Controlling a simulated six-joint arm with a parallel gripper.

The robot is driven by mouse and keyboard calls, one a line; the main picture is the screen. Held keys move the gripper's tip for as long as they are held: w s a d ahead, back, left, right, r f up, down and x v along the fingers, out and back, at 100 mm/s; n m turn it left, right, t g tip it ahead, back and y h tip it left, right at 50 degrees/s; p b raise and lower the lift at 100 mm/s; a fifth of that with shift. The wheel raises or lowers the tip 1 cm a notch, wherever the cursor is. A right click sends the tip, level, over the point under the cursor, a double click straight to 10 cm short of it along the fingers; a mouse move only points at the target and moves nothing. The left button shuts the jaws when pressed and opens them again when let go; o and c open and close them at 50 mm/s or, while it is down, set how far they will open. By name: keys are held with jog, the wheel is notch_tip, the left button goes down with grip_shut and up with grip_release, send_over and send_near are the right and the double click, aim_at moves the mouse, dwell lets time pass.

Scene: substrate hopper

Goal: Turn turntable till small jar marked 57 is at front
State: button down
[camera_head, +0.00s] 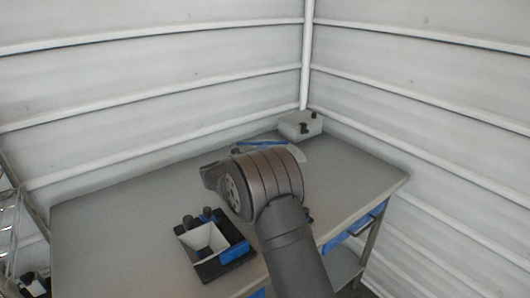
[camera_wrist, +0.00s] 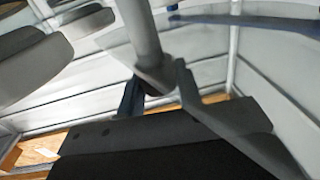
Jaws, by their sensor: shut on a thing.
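In the wrist view my gripper (camera_wrist: 160,78) is shut on a grey upright post (camera_wrist: 143,32), with a dark finger on each side of its lower end. Blurred grey rounded shapes (camera_wrist: 35,62) stand at the left of that view; I cannot tell whether they are jars. A blue bar or edge (camera_wrist: 245,20) crosses its upper right. In the head view my arm hides the gripper and most of what is behind it. A pale rounded surface with a blue piece (camera_head: 262,144) shows past the arm; it may be part of the turntable. No mark 57 is readable.
The grey table (camera_head: 110,225) is clear at the left. A black holder with a white square hopper (camera_head: 203,241) and a blue part stands at the front, left of my arm. A pale box (camera_head: 300,124) with black knobs stands in the back corner. Ribbed white walls enclose the back.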

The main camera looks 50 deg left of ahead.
jog(key=shift+r, duration=0.1)
jog(key=c, duration=1)
grip_release()
jog(key=shift+c, duration=0.2)
jog(key=shift+s, duration=0.1)
jog(key=s+d, duration=0.1)
jog(key=s, duration=1.6)
jog(key=shift+d, duration=0.25)
jog(key=w, duration=0.5)
jog(key=w+a, duration=0.1)
jog(key=w, duration=1.1)
jog(key=shift+w+a, duration=0.15)
jog(key=shift+a, duration=0.1)
